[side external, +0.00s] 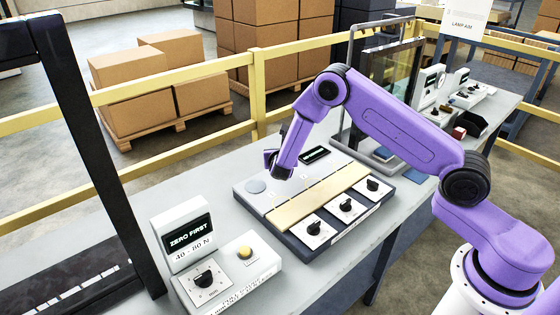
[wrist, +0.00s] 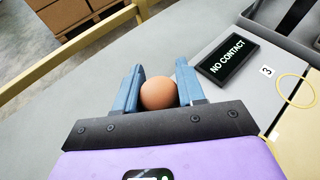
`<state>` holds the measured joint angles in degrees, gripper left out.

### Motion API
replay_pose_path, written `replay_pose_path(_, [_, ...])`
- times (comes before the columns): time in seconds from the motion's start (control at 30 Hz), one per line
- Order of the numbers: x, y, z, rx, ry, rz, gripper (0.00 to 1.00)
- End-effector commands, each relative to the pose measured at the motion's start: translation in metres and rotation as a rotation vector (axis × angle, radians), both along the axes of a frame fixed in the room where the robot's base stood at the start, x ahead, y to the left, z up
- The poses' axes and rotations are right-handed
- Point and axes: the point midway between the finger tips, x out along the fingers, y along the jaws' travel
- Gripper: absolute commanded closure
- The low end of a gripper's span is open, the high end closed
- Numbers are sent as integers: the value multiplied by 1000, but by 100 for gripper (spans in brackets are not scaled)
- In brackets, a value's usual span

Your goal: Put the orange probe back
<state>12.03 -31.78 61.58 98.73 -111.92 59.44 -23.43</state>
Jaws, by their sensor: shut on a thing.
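My gripper (wrist: 158,75) has its two blue fingers closed around the orange probe (wrist: 158,94), which shows in the wrist view as a smooth orange-brown rounded end. Its lower part is hidden behind the gripper's dark bar. In the side view my gripper (side external: 272,163) is at the far left edge of the dark-framed panel (side external: 347,228), and the probe cannot be made out there. A black display reading "NO CONTACT" (wrist: 228,59) lies on the panel to the right of the fingers in the wrist view. A yellow ring outline (wrist: 297,91) lies beside the number 3.
A "ZERO FIRST" unit (side external: 188,238) stands front left on the bench. A glazed frame (side external: 392,78) stands behind.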

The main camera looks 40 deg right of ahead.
Motion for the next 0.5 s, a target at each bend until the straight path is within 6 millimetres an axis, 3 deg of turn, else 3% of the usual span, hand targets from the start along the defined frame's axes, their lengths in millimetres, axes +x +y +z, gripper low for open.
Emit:
replay_pose_path(0.23, [3,0,-29,-2,1,0,100])
replay_pose_path(0.5, [3,0,-33,0,-1,0,100])
